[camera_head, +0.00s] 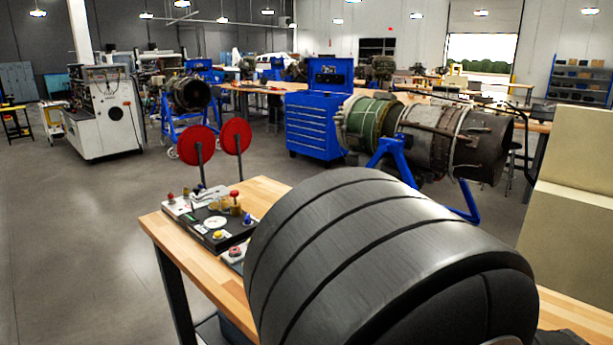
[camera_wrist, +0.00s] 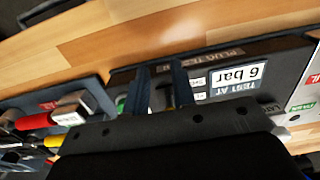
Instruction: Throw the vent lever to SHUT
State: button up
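A dark test panel (camera_head: 218,228) with a round gauge and coloured knobs sits on the wooden bench. In the wrist view, the panel (camera_wrist: 243,62) carries an upside-down "TEST AT 6 bar" label. I cannot tell for sure which part is the vent lever, and no SHUT mark is readable. A red-sleeved handle (camera_wrist: 36,122) shows at the left, beside a metal block (camera_wrist: 72,107). My gripper (camera_wrist: 161,88) is over the panel's edge, with its two dark fingers apart. A small brass-coloured part shows between or behind them; contact is unclear. My arm hides the gripper in the head view.
Two red discs on rods (camera_head: 197,146) (camera_head: 235,136) rise behind the panels. The wooden bench top (camera_head: 258,193) has a bare strip there. A panel with red and green labels (camera_wrist: 306,98) lies at the right in the wrist view. An engine (camera_head: 435,132) stands farther back.

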jog(key=shift+o, duration=0.8)
jog(key=shift+r, duration=0.1)
notch_tip(320, 180, up, 7)
dwell(0.4)
notch_tip(320, 180, down, 7)
jog(key=shift+f, duration=0.1)
dwell(0.4)
